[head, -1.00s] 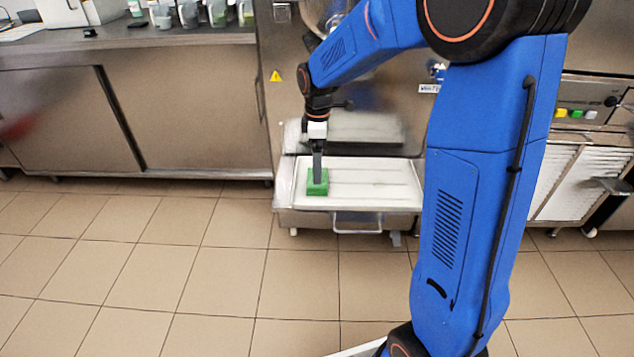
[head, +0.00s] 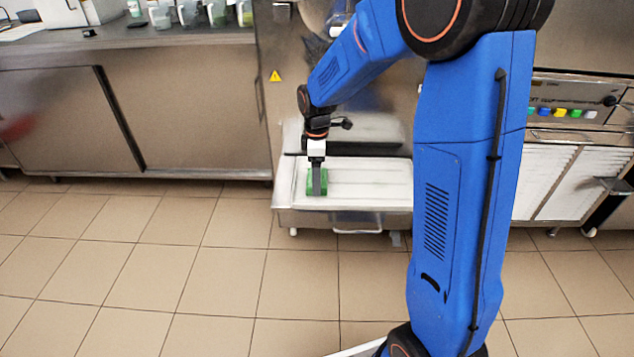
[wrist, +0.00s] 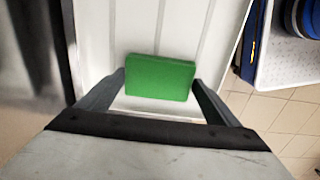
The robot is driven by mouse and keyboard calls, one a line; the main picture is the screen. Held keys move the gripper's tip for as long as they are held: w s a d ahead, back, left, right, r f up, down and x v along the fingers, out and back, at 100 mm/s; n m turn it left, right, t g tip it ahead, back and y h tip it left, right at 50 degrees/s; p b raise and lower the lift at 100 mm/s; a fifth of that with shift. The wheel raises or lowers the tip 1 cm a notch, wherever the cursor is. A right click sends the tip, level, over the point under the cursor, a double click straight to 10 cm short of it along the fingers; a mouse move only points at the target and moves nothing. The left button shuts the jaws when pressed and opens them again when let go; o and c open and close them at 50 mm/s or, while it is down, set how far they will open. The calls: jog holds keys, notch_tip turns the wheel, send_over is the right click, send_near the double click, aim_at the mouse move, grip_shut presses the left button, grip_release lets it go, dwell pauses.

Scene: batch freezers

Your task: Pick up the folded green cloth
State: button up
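The folded green cloth (head: 324,184) lies on a white tray-like surface (head: 375,185) at the foot of the steel machine, near its left end. In the wrist view it is a neat green block (wrist: 160,77). My gripper (head: 317,190) points down at the cloth and hides part of it in the head view. In the wrist view my gripper (wrist: 160,88) is open, with one finger on each side of the cloth's near part. I cannot tell whether either finger touches it.
The steel machine (head: 290,80) stands behind the tray, with a handle (head: 357,230) below. A steel counter (head: 190,110) with jugs on top is at the left. A panel with coloured buttons (head: 560,112) is at the right. The tiled floor (head: 200,270) in front is clear.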

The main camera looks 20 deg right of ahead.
jog(key=shift+r, duration=0.1)
jog(key=shift+c, duration=0.4)
jog(key=shift+s+r, duration=0.15)
jog(key=shift+r, duration=0.1)
notch_tip(320, 180, up, 7)
jog(key=shift+s+a+f, duration=0.1)
jog(key=shift+s+f, duration=0.05)
jog(key=shift+f, duration=0.05)
jog(key=s+a, duration=0.3)
jog(key=s, duration=0.6)
jog(key=s+a, duration=0.3)
jog(key=s, duration=0.6)
jog(key=shift+s+f, duration=0.15)
jog(key=shift+s, duration=0.05)
